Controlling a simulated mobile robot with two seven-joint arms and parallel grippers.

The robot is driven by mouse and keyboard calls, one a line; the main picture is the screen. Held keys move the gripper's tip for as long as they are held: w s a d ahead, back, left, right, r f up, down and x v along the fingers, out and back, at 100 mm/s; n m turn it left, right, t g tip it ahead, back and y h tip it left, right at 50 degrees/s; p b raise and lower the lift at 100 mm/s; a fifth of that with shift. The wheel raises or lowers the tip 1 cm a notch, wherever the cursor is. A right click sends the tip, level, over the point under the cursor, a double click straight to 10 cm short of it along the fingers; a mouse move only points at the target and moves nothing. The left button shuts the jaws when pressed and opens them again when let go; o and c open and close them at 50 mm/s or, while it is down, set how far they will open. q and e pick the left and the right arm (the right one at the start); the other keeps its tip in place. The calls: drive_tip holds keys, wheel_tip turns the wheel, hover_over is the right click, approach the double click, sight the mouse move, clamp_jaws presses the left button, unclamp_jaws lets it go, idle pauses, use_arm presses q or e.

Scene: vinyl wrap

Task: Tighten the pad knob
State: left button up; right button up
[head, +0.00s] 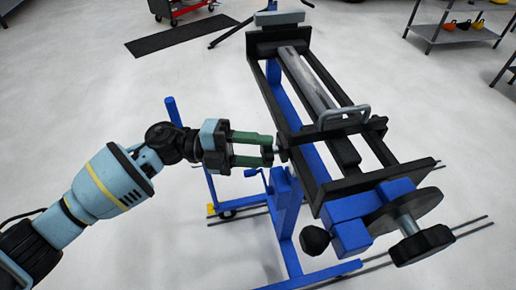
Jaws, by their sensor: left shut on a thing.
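My left gripper (266,150) reaches in from the left with its green fingers pointing right. Its fingertips are shut on a small dark knob (282,150) at the left side of the machine's black frame, which appears to be the pad knob. The fingers hide much of it, so its turn cannot be read. The wrapping machine (300,180) is a long black frame on a blue stand, with a grey roll (306,78) lying along it. My right gripper is not in view.
A grey handle (343,117) spans the frame. A black mat (178,34) and a shelf (455,28) stand far off. The floor left is clear.

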use_arm(q)
drive_tip(key=shift+m+y, duration=0.3)
drive_tip(key=shift+m, duration=0.3)
drive_tip(key=o, duration=1)
drive_tip(key=a, duration=0.5)
drive_tip(key=w+a+b, duration=0.1)
drive_tip(key=a, duration=0.1)
drive_tip(key=shift+a, duration=0.4)
